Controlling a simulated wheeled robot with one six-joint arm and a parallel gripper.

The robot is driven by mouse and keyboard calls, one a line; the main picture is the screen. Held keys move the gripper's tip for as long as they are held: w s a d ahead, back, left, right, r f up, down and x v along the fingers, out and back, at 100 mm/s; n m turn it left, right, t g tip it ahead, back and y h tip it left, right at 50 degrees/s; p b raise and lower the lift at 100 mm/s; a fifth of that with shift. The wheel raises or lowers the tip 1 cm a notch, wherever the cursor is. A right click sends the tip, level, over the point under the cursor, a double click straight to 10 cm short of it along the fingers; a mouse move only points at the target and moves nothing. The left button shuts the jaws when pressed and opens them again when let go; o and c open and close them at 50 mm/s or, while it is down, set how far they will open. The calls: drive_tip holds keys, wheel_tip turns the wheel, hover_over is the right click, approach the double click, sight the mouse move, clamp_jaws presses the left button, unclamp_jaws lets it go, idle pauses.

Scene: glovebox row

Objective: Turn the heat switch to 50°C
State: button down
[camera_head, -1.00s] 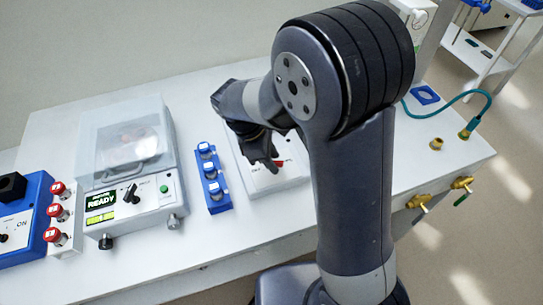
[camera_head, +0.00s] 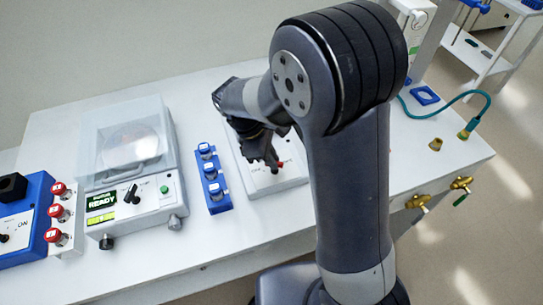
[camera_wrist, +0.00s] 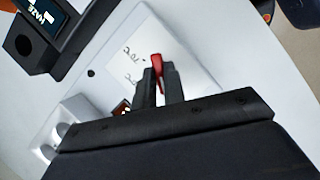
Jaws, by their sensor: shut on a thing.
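The heat switch (camera_wrist: 157,60) is a small red lever on the white panel of a low box (camera_head: 272,184). The red lever also shows in the head view (camera_head: 280,164), beside my fingertips. My gripper (camera_wrist: 160,78) is shut on the red lever, with one dark finger on each side of it. In the head view my gripper (camera_head: 271,160) points down at the box from above. Handwritten-looking marks on the white label (camera_wrist: 132,55) show beside the lever, but I cannot read them surely. My fingers hide the lever's base.
Left of the box stands a blue rack (camera_head: 214,180) with white-topped vials. Further left are a clear-lidded device (camera_head: 130,205) reading READY and a blue box (camera_head: 25,225) near red-capped items (camera_head: 57,212). Brass valves (camera_head: 419,202) stick out from the bench front.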

drive_tip(key=m, duration=0.2)
drive_tip(key=m+g, duration=0.1)
drive_tip(key=m, duration=0.1)
drive_tip(key=shift+w+d+p, duration=0.1)
drive_tip(key=shift+w+p, duration=0.1)
drive_tip(key=shift+p, duration=0.2)
drive_tip(key=shift+w+m+g+y, duration=0.1)
drive_tip(key=shift+m+g+y, duration=0.65)
drive_tip(key=shift+m, duration=1.05)
drive_tip(key=c, duration=1.5)
unclamp_jaws()
drive_tip(key=shift+r, duration=0.1)
drive_tip(key=v, duration=1)
drive_tip(key=shift+w+r+b, duration=0.1)
drive_tip(key=shift+r+b, duration=0.2)
drive_tip(key=shift+b, duration=0.05)
